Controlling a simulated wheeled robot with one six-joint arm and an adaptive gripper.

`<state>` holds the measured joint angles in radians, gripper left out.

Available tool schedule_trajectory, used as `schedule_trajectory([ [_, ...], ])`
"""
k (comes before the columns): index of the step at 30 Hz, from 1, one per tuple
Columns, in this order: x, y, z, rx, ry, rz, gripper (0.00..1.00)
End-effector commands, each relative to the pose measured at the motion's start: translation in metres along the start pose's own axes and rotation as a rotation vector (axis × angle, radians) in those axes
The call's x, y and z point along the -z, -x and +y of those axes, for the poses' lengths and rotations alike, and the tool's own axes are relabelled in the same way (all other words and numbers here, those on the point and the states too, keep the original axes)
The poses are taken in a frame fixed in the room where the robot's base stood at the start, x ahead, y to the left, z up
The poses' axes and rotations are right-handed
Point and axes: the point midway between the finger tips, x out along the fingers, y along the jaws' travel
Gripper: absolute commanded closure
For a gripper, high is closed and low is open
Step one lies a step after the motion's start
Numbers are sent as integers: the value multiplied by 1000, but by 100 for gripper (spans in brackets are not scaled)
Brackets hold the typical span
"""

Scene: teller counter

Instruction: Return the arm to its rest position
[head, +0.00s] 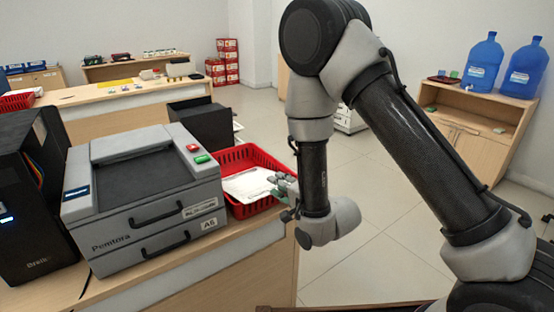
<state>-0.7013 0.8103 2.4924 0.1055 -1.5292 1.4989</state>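My arm rises from the lower right, bends at the top and comes down near the counter's right end. My gripper (285,192) is at the end of the arm, beside the right part of a red basket (239,156). The gripper is small in the picture and partly hidden by my wrist, so its finger opening cannot be made out. White papers (248,184) lie in the basket, just left of the gripper. I cannot tell whether the gripper touches them or the basket.
A grey printer (145,190) and a black computer tower (28,200) stand on the wooden counter (262,262), left of the basket. A cabinet (478,130) with blue water bottles (484,62) stands at the right. Tiled floor (365,215) is open beyond the counter.

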Motion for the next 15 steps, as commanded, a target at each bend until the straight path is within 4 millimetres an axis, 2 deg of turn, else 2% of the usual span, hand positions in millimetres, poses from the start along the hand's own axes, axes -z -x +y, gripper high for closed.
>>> schedule_trajectory([
  [2, -3, 2, 30, -126, 110, -18, 70],
  [4, -6, 10, 68, -286, 236, -62, 70],
  [6, -11, 29, 111, -474, 375, -141, 70],
  [8, -13, 48, 132, -615, 492, -228, 70],
  [11, -6, 84, 140, -803, 655, -380, 70],
  [13, 5, 112, 131, -906, 747, -491, 70],
  [15, 19, 144, 113, -989, 820, -603, 70],
])
